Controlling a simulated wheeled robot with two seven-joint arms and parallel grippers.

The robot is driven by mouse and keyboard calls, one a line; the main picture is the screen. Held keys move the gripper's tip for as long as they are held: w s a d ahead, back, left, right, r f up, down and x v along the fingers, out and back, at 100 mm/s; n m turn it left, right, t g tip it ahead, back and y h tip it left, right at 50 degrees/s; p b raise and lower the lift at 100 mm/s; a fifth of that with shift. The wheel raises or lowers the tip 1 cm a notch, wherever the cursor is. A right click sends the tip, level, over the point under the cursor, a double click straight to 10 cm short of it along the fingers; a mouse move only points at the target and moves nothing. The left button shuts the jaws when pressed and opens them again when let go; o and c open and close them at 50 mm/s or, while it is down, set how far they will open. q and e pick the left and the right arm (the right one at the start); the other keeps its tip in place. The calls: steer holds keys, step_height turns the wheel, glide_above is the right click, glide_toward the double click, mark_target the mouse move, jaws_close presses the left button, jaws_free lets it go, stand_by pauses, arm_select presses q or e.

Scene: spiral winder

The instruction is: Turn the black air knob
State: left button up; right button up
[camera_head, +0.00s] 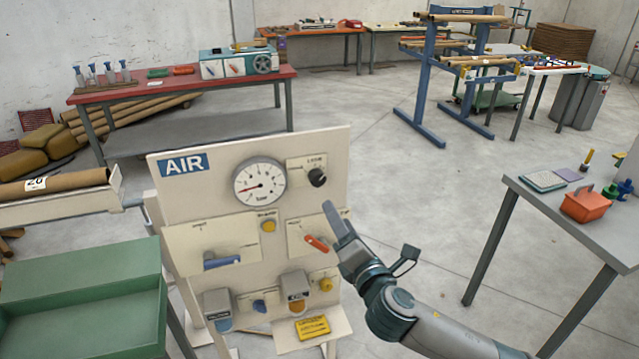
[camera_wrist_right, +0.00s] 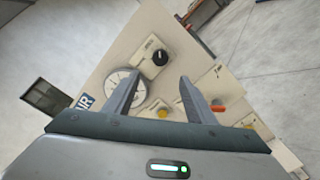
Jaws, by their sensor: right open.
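The black air knob (camera_head: 317,177) sits at the upper right of the cream AIR panel (camera_head: 222,200), on a small plate right of the round gauge (camera_head: 260,184). In the right wrist view the black knob (camera_wrist_right: 160,57) lies beyond and between the two fingertips. My right gripper (camera_head: 334,220) is in front of the panel's right side, a little below the knob in the head view and apart from it. In the right wrist view the right gripper (camera_wrist_right: 157,85) is open with nothing between its fingers. My left gripper does not show.
The panel also carries an orange-red lever (camera_head: 317,243), a blue lever (camera_head: 222,262) and yellow knobs (camera_head: 268,226). A green tray (camera_head: 85,285) stands at the left. A grey table (camera_head: 530,190) with an orange box (camera_head: 590,205) stands at the right. The floor between is clear.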

mark_target(318, 182)
steer(key=p+x, duration=0.3)
steer(key=x, duration=1.1)
steer(key=shift+w+a, duration=0.1)
steer(key=shift+w, duration=0.15)
steer(key=shift+f, duration=0.1)
steer(key=c, duration=1)
steer(key=shift+c, duration=0.2)
